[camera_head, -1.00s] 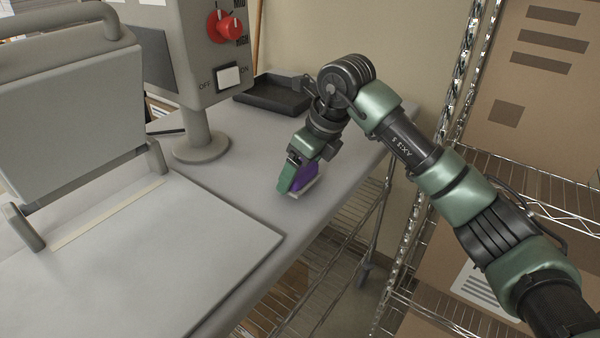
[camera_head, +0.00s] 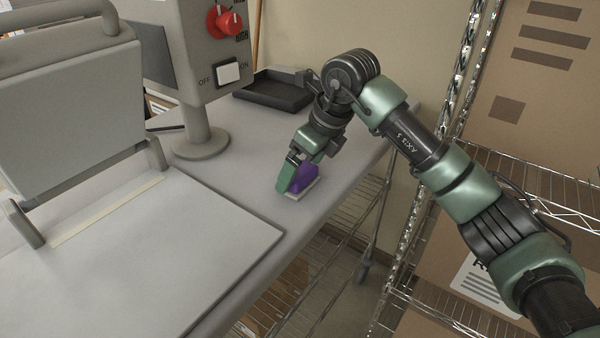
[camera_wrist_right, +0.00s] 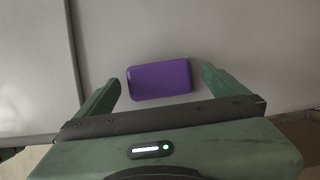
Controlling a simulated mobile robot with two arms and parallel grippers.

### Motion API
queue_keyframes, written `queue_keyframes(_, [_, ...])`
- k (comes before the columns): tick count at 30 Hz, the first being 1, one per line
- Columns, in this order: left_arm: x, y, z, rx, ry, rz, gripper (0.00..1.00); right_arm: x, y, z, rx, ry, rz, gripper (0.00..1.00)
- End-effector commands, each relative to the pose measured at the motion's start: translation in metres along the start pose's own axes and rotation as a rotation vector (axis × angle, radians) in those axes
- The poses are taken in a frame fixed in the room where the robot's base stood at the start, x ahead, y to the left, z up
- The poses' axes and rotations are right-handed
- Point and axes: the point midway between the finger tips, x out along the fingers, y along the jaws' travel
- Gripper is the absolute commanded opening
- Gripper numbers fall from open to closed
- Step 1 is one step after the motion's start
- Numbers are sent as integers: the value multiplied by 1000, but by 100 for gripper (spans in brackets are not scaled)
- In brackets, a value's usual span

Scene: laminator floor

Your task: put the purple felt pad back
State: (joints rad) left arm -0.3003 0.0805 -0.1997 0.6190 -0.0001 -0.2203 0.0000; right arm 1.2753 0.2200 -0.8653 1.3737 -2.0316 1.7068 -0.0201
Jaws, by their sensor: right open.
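The purple felt pad (camera_head: 305,177) sits on the grey worktop near its right edge, with a pale layer showing under it. My right gripper (camera_head: 296,180) is open right at the pad. In the right wrist view the purple pad (camera_wrist_right: 160,79) lies between the two spread green fingers of the gripper (camera_wrist_right: 162,88), with a gap on each side. My left gripper is in neither view.
A grey press (camera_head: 70,110) with a flat plate (camera_head: 150,255) fills the left of the worktop. A control post (camera_head: 202,135) with a red knob stands behind. A black tray (camera_head: 272,95) lies at the back. Wire shelving (camera_head: 440,300) with boxes is at right.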

Motion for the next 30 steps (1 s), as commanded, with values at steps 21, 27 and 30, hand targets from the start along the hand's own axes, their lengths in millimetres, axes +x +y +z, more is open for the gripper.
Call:
queue_keyframes(21, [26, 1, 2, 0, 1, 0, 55, -103, 0, -1, 0, 1, 0, 100])
queue_keyframes(27, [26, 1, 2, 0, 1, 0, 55, -103, 0, 0, 0, 1, 0, 100])
queue_keyframes(30, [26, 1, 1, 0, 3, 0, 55, -103, 0, 0, 0, 1, 0, 100])
